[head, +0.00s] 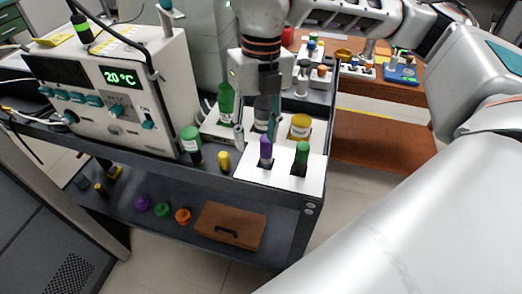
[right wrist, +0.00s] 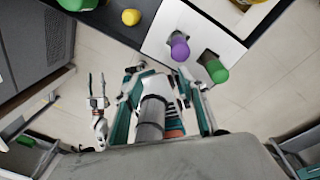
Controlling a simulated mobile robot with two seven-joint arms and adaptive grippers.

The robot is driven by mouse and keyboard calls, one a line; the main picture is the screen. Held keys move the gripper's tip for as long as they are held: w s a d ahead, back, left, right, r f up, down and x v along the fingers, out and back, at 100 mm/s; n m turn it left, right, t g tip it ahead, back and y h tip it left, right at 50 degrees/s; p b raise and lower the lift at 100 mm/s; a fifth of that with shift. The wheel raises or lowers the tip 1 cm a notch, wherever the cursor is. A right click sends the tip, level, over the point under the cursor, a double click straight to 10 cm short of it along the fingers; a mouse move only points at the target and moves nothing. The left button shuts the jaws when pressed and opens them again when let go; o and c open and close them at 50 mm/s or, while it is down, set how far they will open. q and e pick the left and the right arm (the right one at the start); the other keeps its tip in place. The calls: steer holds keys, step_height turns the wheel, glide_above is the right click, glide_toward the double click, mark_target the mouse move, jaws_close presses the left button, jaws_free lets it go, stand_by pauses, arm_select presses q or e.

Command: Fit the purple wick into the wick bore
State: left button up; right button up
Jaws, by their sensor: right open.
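The purple wick (head: 265,149) stands upright at a dark square opening in the white plate, at the front of the cart. It also shows in the right wrist view (right wrist: 179,47). I cannot tell how deep it sits. My right gripper (head: 268,122) points down just above the wick, with its fingers open. I cannot make out which opening is the wick bore.
A green wick-like piece (head: 302,154) stands close right of the purple one. A yellow-lidded jar (head: 300,126) and green bottle (head: 226,102) stand behind. A yellow piece (head: 224,161) stands left of the plate (head: 283,179). The control box (head: 120,100) fills the left.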

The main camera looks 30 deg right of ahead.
mark_target(266, 141)
steer(key=d, duration=0.1)
steer(key=w+d+r, duration=0.1)
steer(key=d+m+h, duration=0.1)
steer(key=shift+w+d+r+t, duration=0.2)
steer(key=shift+w+t, duration=0.1)
steer(key=shift+t, duration=0.1)
steer(key=shift+d, duration=0.2)
step_height(266, 141, down, 8)
steer(key=shift+w+r+b, duration=0.15)
steer(key=shift+b, duration=0.3)
jaws_close()
